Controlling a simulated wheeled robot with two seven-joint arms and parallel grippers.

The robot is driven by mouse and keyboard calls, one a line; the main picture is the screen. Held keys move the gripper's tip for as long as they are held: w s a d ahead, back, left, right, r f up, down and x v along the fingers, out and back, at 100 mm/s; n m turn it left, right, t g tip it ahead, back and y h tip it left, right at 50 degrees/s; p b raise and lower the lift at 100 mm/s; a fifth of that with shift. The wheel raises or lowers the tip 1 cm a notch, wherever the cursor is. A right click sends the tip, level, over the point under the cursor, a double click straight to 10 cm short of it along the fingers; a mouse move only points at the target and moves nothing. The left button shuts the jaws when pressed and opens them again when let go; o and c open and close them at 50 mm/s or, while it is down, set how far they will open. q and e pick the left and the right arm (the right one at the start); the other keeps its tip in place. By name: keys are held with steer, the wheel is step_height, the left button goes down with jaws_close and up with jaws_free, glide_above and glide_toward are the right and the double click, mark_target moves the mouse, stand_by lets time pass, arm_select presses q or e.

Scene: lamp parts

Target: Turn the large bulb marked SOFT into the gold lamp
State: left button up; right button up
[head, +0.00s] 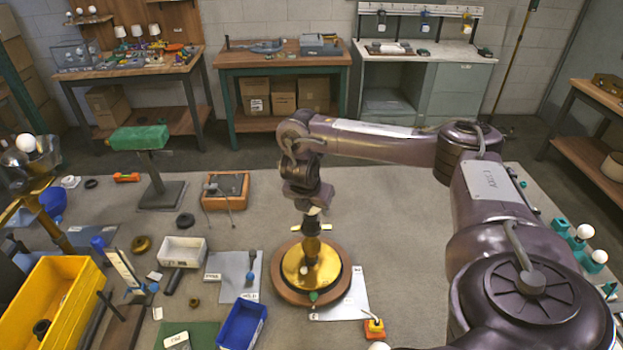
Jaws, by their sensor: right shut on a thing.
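The gold lamp (296,268) stands upright on a round wooden base in the middle of the table. My right gripper (312,212) points straight down over the lamp's centre, just above its dark neck (311,229). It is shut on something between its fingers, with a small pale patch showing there. The bulb is mostly hidden by the gripper, and the word SOFT cannot be read. I cannot tell how deep the bulb sits in the lamp. My left gripper is not in view.
A white sheet (352,305) lies beside the lamp's base. A blue tray (242,326), a white tray (183,252) and a yellow bin (50,300) stand to the left. White bulbs in teal holders (577,243) stand at the right. The table behind the lamp is clear.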

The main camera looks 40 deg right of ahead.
steer(key=shift+s+m+g, duration=0.15)
steer(key=shift+m+g, duration=0.35)
steer(key=shift+m, duration=0.8)
steer(key=m+g, duration=0.1)
steer(key=m, duration=0.1)
steer(key=shift+m+h, duration=0.3)
steer(key=shift+m, duration=0.1)
steer(key=m, duration=0.2)
steer(key=m+g, duration=0.1)
steer(key=m, duration=0.1)
steer(key=shift+s+f+g, duration=0.1)
steer(key=shift+s+g, duration=0.2)
steer(key=m+g, duration=0.1)
steer(key=m, duration=0.1)
steer(key=shift+m+y, duration=0.3)
steer(key=shift+y, duration=0.1)
steer(key=m, duration=0.1)
steer(key=m+y, duration=0.1)
steer(key=m, duration=0.1)
steer(key=m+g, duration=0.1)
steer(key=shift+s+a, duration=0.2)
steer(key=shift+s, duration=0.1)
